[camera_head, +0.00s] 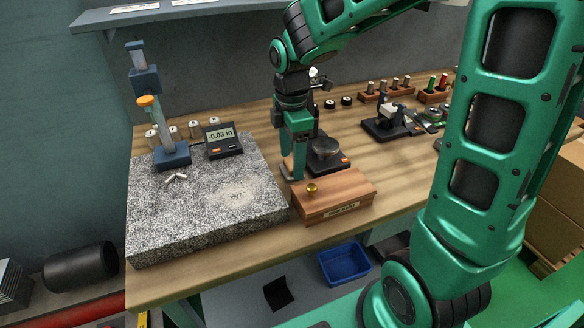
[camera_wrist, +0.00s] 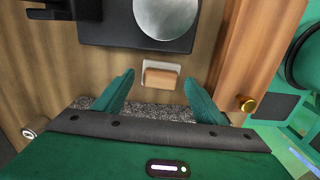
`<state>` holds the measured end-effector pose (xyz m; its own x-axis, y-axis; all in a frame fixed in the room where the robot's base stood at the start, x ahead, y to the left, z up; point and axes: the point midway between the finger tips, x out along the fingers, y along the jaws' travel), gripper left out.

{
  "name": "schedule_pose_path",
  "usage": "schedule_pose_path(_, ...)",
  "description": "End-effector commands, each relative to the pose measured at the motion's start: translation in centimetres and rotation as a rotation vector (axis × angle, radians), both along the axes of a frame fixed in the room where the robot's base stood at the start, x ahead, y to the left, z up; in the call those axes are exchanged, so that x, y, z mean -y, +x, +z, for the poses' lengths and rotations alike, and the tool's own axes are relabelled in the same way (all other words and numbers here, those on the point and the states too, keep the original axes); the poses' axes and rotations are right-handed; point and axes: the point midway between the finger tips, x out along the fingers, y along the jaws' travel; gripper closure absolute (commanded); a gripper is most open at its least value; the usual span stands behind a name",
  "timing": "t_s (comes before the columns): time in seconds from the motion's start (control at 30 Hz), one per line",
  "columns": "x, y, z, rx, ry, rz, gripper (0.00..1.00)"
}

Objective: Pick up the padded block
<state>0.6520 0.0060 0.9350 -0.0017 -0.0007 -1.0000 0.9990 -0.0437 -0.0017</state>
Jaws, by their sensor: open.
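The padded block, a small orange-brown block with a pale border (camera_wrist: 161,76), lies on the wooden bench top in the wrist view. It sits between the tips of my green fingers, with a gap visible on each side. My gripper (camera_wrist: 158,82) is open and empty. In the head view my gripper (camera_head: 296,176) points down at the bench between the granite plate and the wooden box. A tan edge beside the fingers (camera_head: 287,164) may be the block, mostly hidden there.
The wooden box (camera_head: 334,196) with a brass knob stands close on the right of my gripper. The speckled granite plate (camera_head: 200,230) with a gauge stand (camera_head: 172,155) lies to the left.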

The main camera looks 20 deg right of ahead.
Motion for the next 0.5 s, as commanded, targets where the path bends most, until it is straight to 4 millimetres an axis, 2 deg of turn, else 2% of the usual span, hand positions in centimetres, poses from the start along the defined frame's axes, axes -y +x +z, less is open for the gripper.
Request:
schedule_pose_path(0.2, 0.00, 0.02, -0.11, 0.001, 0.000, 0.000, 0.35)
schedule_pose_path(0.23, 0.00, 0.02, -0.11, 0.001, 0.000, 0.000, 0.38)
schedule_pose_path(0.4, 0.00, 0.02, -0.10, 0.001, 0.000, 0.000, 0.78)
schedule_pose_path(0.5, 0.00, 0.02, -0.09, 0.001, 0.000, 0.000, 0.80)
